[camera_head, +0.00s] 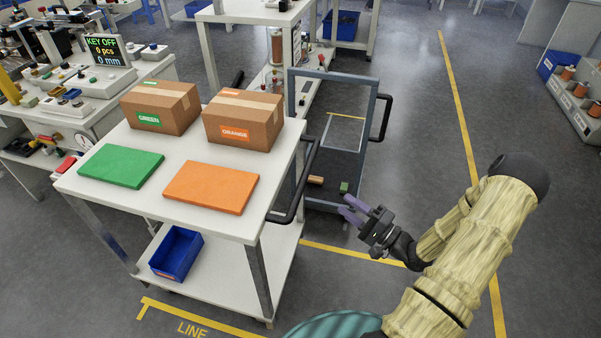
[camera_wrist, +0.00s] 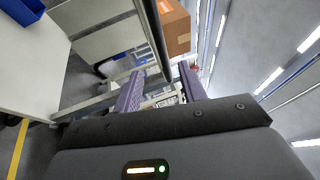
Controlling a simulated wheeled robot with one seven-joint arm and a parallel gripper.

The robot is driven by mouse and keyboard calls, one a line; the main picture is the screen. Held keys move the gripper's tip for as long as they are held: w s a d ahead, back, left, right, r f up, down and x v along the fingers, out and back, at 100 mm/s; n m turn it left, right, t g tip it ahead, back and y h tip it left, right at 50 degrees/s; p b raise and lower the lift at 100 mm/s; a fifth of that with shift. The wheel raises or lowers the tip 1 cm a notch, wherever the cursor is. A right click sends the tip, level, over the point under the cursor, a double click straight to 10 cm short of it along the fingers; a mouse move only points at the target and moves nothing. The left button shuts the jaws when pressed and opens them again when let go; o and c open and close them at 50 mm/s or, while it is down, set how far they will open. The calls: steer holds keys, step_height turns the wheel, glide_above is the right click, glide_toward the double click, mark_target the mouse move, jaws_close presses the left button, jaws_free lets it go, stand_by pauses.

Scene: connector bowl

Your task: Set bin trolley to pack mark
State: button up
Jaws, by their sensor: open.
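Two wheeled carts are in the head view, and I cannot tell for sure which is the bin trolley. A white-topped trolley (camera_head: 150,208) has a black side handle (camera_head: 298,185) and a blue bin (camera_head: 177,253) on its lower shelf. Behind it stands a blue-grey framed cart (camera_head: 331,77) with a dark deck and a black handle (camera_head: 381,118). My gripper (camera_head: 348,207) is open and empty, right of the white trolley's handle and apart from it. Its purple fingers also show in the wrist view (camera_wrist: 160,88). A yellow floor mark reads LINE (camera_head: 192,329); no pack mark label is readable.
On the white top are a GREEN box (camera_head: 160,120), an ORANGE box (camera_head: 240,135), a green pad (camera_head: 121,166) and an orange pad (camera_head: 210,187). Small blocks (camera_head: 343,187) lie on the dark deck. A workbench (camera_head: 105,110) stands left. Floor (camera_head: 425,130) at right is clear.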

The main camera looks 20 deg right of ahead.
steer(key=x, duration=1.7)
steer(key=shift+a, duration=0.1)
jaws_close()
